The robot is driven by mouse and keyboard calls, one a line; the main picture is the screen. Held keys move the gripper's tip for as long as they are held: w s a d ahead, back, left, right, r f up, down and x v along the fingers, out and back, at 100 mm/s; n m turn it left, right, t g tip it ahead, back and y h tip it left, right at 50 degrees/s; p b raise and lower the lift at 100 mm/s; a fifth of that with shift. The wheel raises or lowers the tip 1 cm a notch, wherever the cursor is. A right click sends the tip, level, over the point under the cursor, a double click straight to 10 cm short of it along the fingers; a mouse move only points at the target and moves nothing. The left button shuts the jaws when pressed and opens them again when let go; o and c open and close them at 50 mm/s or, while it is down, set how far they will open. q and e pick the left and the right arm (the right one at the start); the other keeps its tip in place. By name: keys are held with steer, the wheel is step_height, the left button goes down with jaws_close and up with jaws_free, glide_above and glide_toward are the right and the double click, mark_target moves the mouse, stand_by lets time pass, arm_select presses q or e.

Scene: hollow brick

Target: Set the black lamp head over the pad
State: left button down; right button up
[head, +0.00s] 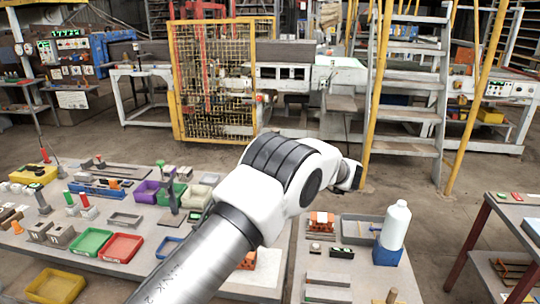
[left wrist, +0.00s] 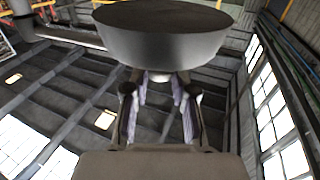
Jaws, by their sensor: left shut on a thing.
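A dark, round, shallow head (left wrist: 165,35), which looks like the black lamp head, fills the top of the left wrist view. My left gripper (left wrist: 160,88) is shut on its narrow stem just below the wide part. The roof and windows show behind, so the wrist camera looks upward. In the head view my left arm reaches across the middle, and its gripper and the lamp head cannot be made out there. I cannot pick out the pad for sure; part of the tables is hidden behind the arm. My right gripper is in neither view.
A white bottle (head: 396,225) stands in a blue holder (head: 386,255) on the right-hand table part. Another table (head: 510,225) stands far right, across a floor gap.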

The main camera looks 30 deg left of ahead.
arm_select(q)
steer(key=shift+r, duration=0.15)
steer(key=c, duration=1)
jaws_free()
steer(key=shift+w+d, duration=0.1)
steer(key=shift+d, duration=0.1)
steer(key=shift+d, duration=0.1)
steer(key=d, duration=1.1)
steer(key=shift+d, duration=0.35)
steer(key=shift+d, duration=0.15)
